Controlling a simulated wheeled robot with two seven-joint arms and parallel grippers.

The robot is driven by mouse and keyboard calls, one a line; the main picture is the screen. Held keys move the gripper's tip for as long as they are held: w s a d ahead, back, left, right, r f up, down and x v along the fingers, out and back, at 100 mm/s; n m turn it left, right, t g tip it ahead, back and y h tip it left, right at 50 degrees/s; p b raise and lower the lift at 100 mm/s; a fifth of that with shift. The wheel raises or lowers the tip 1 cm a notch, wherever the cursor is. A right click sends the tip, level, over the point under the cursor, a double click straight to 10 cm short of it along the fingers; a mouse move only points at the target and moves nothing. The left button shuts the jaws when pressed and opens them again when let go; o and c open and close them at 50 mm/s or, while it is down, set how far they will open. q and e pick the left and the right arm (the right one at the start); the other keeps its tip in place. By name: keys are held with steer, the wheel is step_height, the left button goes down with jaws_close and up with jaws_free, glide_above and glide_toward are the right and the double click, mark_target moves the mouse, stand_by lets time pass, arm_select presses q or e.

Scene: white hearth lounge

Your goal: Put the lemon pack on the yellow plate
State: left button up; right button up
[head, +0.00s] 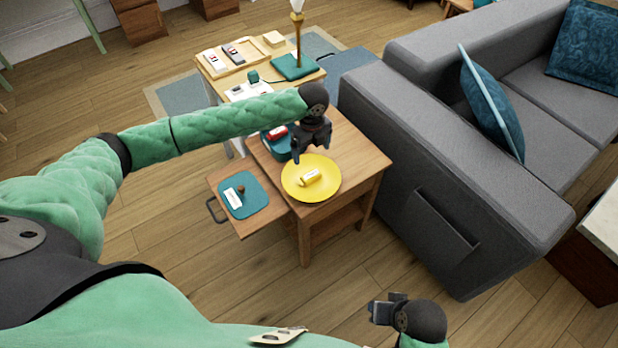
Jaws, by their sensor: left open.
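The yellow plate (291,182) lies on the small wooden side table. A small yellow pack with a white label, the lemon pack (310,177), lies on the plate. My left gripper (308,150) is open, just behind the pack near the plate's far edge, fingers pointing down. It looks apart from the pack. My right gripper (380,311) hangs over the floor at the lower right, away from the table; its finger opening is not clear.
A blue tray with a red item (277,132) is behind the plate, partly hidden by my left gripper. A pulled-out drawer (228,220) holds a teal mat, a white item and a small brown item. A grey sofa (420,180) stands close on the right.

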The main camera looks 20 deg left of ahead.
arm_select(q)
steer(key=s+d+f+n+t+h, duration=0.1)
steer(key=s+d+f+n+h, duration=0.2)
steer(key=s+d, duration=0.65)
steer(key=s+d+f+n+h, duration=0.1)
steer(key=s+d+f+n, duration=0.2)
steer(key=s+d+n, duration=0.45)
steer(key=s+a+f+n+t, duration=0.1)
steer(key=s+a+n, duration=0.2)
steer(key=s+n, duration=0.3)
steer(key=s+a+n+t+y, duration=0.1)
steer(key=s+a+n, duration=0.3)
steer(key=s, duration=0.9)
steer(key=shift+s+a+f+n, duration=0.15)
steer(key=shift+a+f+n, duration=0.2)
steer(key=shift+n, duration=0.9)
arm_select(e)
steer(key=shift+d, duration=0.1)
arm_select(q)
steer(key=shift+d, duration=0.1)
